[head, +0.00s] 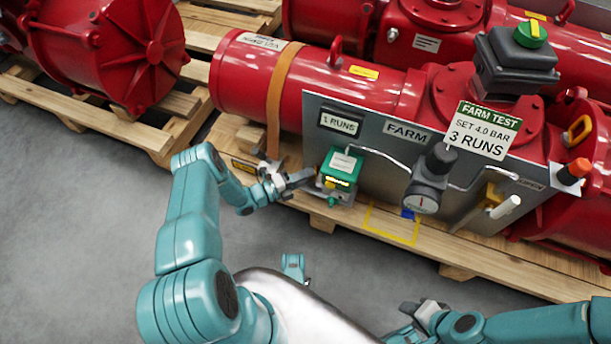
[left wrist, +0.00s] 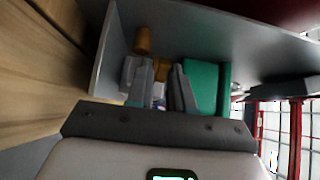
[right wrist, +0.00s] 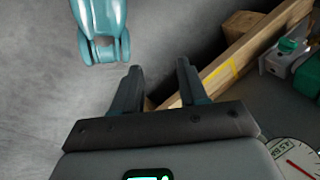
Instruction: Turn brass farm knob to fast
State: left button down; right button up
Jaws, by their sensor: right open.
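The green-topped unit (head: 340,170) sits low at the left end of the grey panel and shows as a green block (left wrist: 203,88) in the left wrist view. My left gripper (head: 303,178) is at its left side. In the left wrist view a brass-coloured part (left wrist: 161,69) shows between my left fingertips (left wrist: 161,80), partly hidden by them. A second brass-coloured piece (left wrist: 143,40) is beyond them. I cannot tell whether the fingers touch the brass. No fast mark is readable. My right gripper (right wrist: 158,85) is open and empty, low at the right in the head view (head: 423,310).
The grey panel (head: 385,155) carries a round gauge (head: 426,202), a white-handled valve (head: 505,207) and tubing. A FARM TEST sign (head: 482,131) stands above. Red actuators (head: 245,75) rest on a wooden pallet (head: 345,215). The grey floor (head: 75,220) in front is clear.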

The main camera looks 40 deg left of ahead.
pick_arm(q)
jog(key=shift+r, duration=0.2)
pick_arm(e)
jog(key=shift+r, duration=0.15)
pick_arm(q)
jog(key=shift+d+r+n+y+p, duration=0.1)
jog(key=shift+r+n+y+p, duration=0.05)
jog(key=shift+n+y+p, duration=0.35)
jog(key=shift+s+d+n+t+y+p, duration=0.1)
jog(key=shift+d+n+t+y+p, duration=0.05)
jog(key=shift+n+t+y+p, duration=0.55)
jog(key=y, duration=0.1)
jog(key=n+y+p, duration=0.2)
jog(key=y, duration=0.1)
jog(key=shift+d+t, duration=0.25)
jog(key=shift+t, duration=0.05)
jog(key=shift+d+n+y+p, duration=0.1)
jog(key=shift+n+y+p, duration=0.7)
jog(key=shift+y, duration=0.6)
pick_arm(e)
jog(key=shift+g, duration=0.3)
jog(key=shift+s+a+r, duration=0.2)
jog(key=shift+s+r, duration=0.1)
jog(key=shift+r, duration=0.55)
jog(key=shift+s+a+r, duration=0.15)
jog(key=shift+s+r, duration=0.1)
jog(key=shift+r, duration=0.65)
jog(key=shift+s+a+r, duration=0.2)
jog(key=shift+s+r, duration=0.1)
jog(key=shift+r, duration=0.55)
